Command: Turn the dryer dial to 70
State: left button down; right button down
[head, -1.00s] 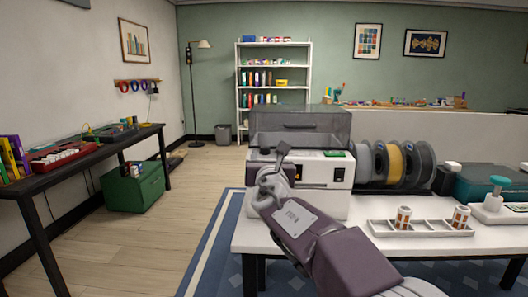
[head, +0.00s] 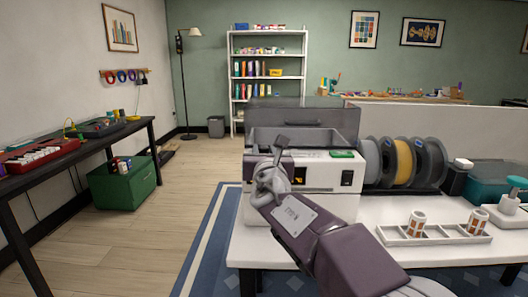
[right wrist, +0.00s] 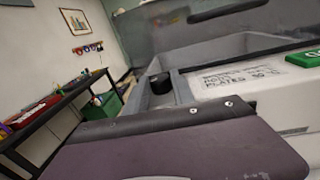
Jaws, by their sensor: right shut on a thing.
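The dryer (head: 318,206) is a white box on the white table, with an amber display and a black switch on its front. Its smoky lid (head: 318,101) stands raised at the back over a grey open bin. My right gripper (head: 270,178) is at the left part of the dryer's front. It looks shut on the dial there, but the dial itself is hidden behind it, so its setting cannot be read. In the right wrist view, the bin's rim, a black round part (right wrist: 160,83) and a handwritten label (right wrist: 240,75) show; the fingertips do not. My left gripper is out of view.
Spools (head: 402,160) stand close to the dryer's right. A white tray (head: 452,238) with two patterned cups lies at the table's front right. A green box (head: 122,190) sits on the floor at left.

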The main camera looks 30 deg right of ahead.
jog(key=m+g+h+p, duration=0.2)
jog(key=p, duration=0.2)
jog(key=a+m+g+h+p, duration=0.1)
jog(key=m+g+h+p, duration=0.1)
jog(key=g+h+p, duration=0.1)
jog(key=w+m+g+h+p, duration=0.1)
jog(key=m+g+h+p, duration=0.1)
jog(key=p, duration=0.3)
jog(key=shift+w+a+r+m+g+h, duration=0.1)
jog(key=shift+a+r+m+g+h, duration=0.1)
jog(key=shift+r+m+g+h, duration=0.25)
jog(key=m+g+p, duration=0.2)
jog(key=p, duration=0.2)
jog(key=m+g+h+p, duration=0.1)
jog(key=m+g+p, duration=0.1)
jog(key=p, duration=0.3)
jog(key=w+m+g+h+p, duration=0.1)
jog(key=m+g+p, duration=0.1)
jog(key=g+p, duration=0.2)
jog(key=shift+f+g+h+p, duration=0.25)
jog(key=shift+p, duration=0.35)
jog(key=shift+w+f+m+g+p, duration=0.1)
jog(key=shift+f+m+g+p, duration=0.15)
jog(key=shift+m+g+p, duration=0.6)
jog(key=shift+p, duration=0.5)
jog(key=c, duration=1.2)
grip_release()
jog(key=shift+o, duration=0.6)
jog(key=shift+d, duration=0.1)
